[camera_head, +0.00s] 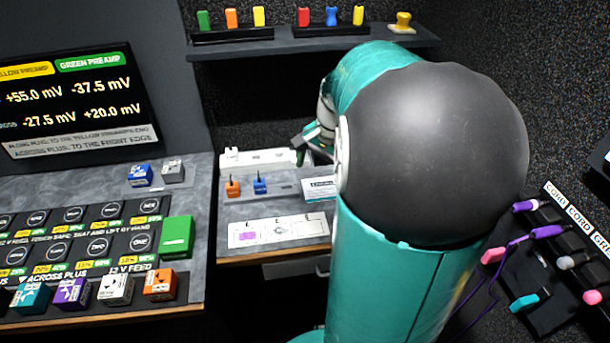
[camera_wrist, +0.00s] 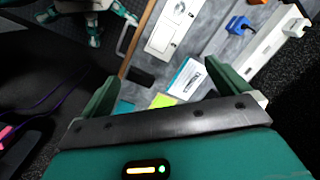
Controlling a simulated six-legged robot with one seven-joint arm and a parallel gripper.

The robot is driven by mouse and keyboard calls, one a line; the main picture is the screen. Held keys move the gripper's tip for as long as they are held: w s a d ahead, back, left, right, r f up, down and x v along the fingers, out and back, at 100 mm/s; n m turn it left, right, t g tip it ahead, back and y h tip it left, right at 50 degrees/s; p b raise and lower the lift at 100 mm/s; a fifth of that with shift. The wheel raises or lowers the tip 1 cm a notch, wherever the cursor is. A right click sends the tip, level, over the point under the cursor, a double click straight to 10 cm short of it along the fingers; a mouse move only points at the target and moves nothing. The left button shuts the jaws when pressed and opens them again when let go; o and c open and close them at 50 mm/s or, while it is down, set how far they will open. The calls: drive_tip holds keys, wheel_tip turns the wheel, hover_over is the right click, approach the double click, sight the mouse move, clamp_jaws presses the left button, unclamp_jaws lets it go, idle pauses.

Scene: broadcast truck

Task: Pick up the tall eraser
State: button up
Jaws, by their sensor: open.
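I cannot tell for certain which thing is the tall eraser. A white and teal block or box with print (camera_head: 318,188) lies on the grey desk, partly hidden behind my arm; a similar one shows between my fingers in the wrist view (camera_wrist: 187,78). A flat dark piece (camera_wrist: 138,77) and a yellow-green square (camera_wrist: 163,101) lie near it. My gripper (camera_head: 312,140) is over the back of the desk, mostly hidden by my arm in the head view. In the wrist view my gripper (camera_wrist: 164,84) has its two green fingers wide apart, with nothing held between them.
An orange block (camera_head: 233,189) and a blue block (camera_head: 260,186) stand on the desk, also the blue one in the wrist view (camera_wrist: 238,26). A white panel (camera_head: 280,231) lies in front. A shelf (camera_head: 300,46) with coloured pieces hangs above. Cords hang at right.

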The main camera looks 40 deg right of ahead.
drive_tip(key=s+d+f+m+y, duration=0.1)
drive_tip(key=s+d+f+m, duration=0.15)
drive_tip(key=d, duration=0.25)
drive_tip(key=s+d+f+m+t+y, duration=0.1)
drive_tip(key=s+d+f+m, duration=0.1)
drive_tip(key=d+f+m, duration=0.3)
drive_tip(key=s+d+f+m+y, duration=0.1)
drive_tip(key=s+d+f, duration=0.1)
drive_tip(key=d, duration=0.4)
drive_tip(key=x, duration=0.8)
drive_tip(key=shift+s, duration=0.1)
drive_tip(key=shift+x, duration=2.75)
drive_tip(key=shift+s, duration=0.1)
drive_tip(key=shift+c, duration=0.2)
drive_tip(key=c, duration=0.9)
